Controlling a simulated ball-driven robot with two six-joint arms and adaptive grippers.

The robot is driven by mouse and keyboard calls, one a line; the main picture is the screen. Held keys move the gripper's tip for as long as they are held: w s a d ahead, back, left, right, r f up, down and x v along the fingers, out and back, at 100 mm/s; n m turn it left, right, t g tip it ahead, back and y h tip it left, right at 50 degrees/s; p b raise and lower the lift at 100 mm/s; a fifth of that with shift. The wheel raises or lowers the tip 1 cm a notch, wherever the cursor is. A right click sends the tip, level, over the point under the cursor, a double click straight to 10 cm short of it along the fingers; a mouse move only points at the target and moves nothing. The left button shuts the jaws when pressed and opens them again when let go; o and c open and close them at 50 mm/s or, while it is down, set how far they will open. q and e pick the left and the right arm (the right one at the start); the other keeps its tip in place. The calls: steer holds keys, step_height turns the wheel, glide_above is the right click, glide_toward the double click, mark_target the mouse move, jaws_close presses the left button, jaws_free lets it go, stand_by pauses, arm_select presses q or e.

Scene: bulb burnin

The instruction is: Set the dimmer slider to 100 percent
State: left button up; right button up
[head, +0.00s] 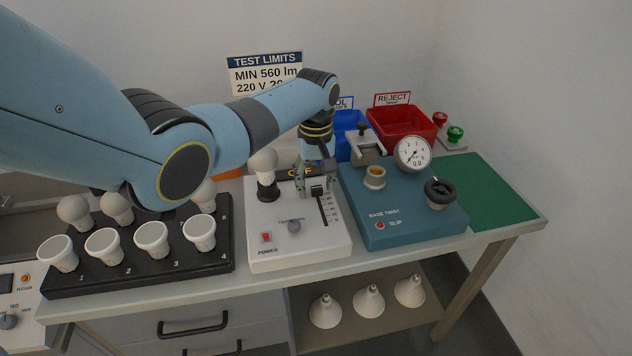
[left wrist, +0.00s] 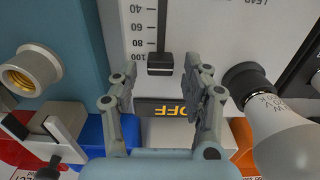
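The dimmer slider's black knob (left wrist: 160,66) sits at the 100 end of its slot in the left wrist view, beside the 100 mark. In the head view the knob (head: 317,190) is at the far end of the slot on the white test box (head: 268,222). My left gripper (left wrist: 162,84) is open and empty. Its fingers stand apart on either side of the knob, with visible gaps to it. In the head view my left gripper (head: 314,186) points down over the slider. The display (left wrist: 170,109) reads OFF. My right gripper is not in view.
A white bulb (head: 264,162) stands on the box just left of my gripper. A teal torque tester (head: 400,215) with a gauge is to the right. The green mat (head: 488,190) is clear.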

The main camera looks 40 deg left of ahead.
arm_select(q)
steer(key=shift+d+r, duration=0.1)
step_height(320, 180, up, 12)
stand_by(0.5)
